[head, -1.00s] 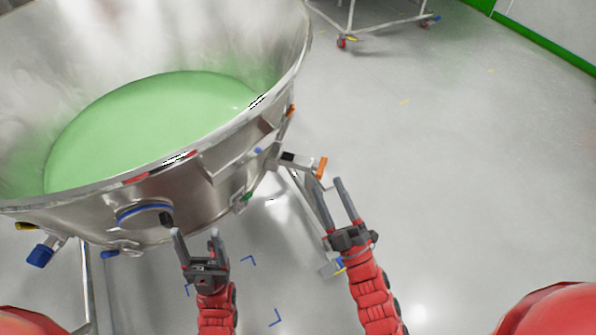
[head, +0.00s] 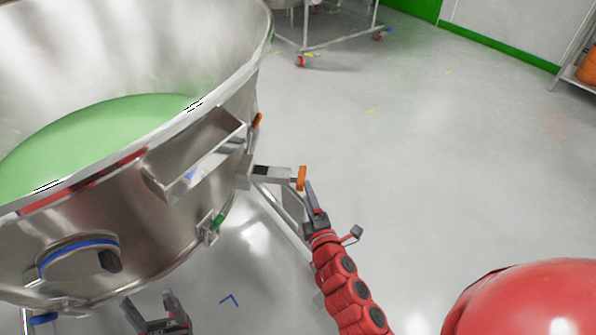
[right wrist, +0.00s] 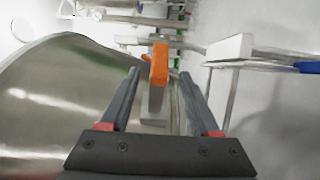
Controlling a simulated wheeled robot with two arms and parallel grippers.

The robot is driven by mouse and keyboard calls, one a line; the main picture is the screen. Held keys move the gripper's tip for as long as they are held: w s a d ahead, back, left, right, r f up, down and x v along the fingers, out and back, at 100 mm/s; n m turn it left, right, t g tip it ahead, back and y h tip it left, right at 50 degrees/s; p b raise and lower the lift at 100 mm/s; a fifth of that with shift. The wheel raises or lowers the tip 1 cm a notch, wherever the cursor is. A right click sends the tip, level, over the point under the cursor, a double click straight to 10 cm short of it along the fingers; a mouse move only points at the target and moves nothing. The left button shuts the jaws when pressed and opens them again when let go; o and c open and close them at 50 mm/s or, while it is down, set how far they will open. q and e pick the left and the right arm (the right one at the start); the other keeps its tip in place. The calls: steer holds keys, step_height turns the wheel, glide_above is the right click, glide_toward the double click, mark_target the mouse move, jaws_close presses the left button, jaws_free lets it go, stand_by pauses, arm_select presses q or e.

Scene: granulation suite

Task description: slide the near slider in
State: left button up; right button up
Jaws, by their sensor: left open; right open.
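The near slider (head: 272,172) is a pale metal bar with a dark band and an orange end (head: 302,178). It sticks out to the right from the side of the big steel bowl (head: 190,225). My right gripper (head: 310,188) is open with its fingertips close to the orange end. In the right wrist view the orange end (right wrist: 159,64) shows in the gap between the open fingers (right wrist: 160,75); I cannot tell if they touch it. My left gripper (head: 152,303) is open and empty, low in front of the bowl at the bottom edge.
The bowl holds green material (head: 100,130). A second orange piece (head: 257,120) shows further along its rim. A wheeled metal frame (head: 335,35) stands at the back. The grey floor (head: 430,150) to the right is clear.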

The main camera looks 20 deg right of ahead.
mark_target(298, 178)
steer(key=w, duration=1)
steer(key=shift+d+b, duration=0.25)
steer(key=shift+b, duration=0.2)
jaws_close()
stand_by(0.7)
